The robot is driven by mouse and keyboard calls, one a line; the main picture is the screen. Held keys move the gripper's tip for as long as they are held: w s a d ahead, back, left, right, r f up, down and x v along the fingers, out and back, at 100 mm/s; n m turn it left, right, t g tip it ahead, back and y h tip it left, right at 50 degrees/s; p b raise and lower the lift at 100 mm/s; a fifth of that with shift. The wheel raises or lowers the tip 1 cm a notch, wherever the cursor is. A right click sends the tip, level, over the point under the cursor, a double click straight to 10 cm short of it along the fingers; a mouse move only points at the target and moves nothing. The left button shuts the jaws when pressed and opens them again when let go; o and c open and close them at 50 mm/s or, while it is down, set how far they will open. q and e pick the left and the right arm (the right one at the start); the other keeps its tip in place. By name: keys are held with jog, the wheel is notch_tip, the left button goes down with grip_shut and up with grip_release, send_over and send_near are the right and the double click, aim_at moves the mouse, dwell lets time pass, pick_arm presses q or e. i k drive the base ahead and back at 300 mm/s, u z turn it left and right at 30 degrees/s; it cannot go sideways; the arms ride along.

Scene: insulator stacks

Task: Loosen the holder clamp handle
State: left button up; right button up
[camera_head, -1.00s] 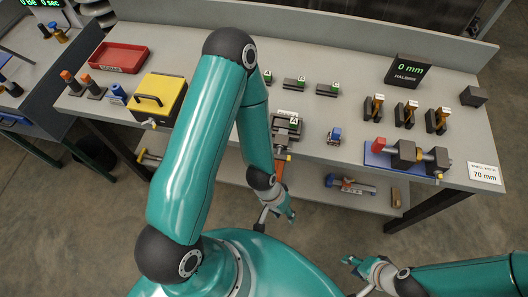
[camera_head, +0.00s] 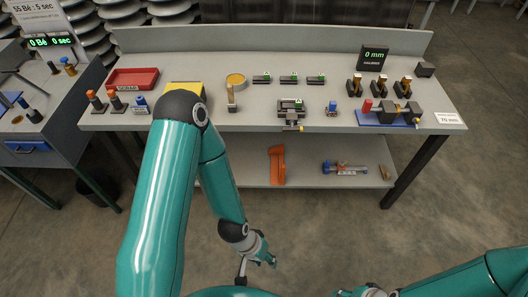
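My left gripper (camera_head: 271,262) hangs over the floor, well below and in front of the bench, touching nothing. Whether its fingers are apart is unclear. My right gripper (camera_head: 343,293) is at the bottom edge, partly cut off, away from the bench.
A blue-based fixture (camera_head: 385,118) with a red knob stands at the right of the bench. A red tray (camera_head: 133,78) and a yellow box (camera_head: 184,90), partly behind my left arm, are at left. An orange part (camera_head: 277,164) lies on the lower shelf. The floor in front is clear.

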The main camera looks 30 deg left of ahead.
aim_at(292, 129)
jog(key=u, duration=0.05)
jog(key=k, duration=0.5)
jog(key=u, duration=1)
jog(key=i, duration=0.85)
jog(key=u, duration=0.25)
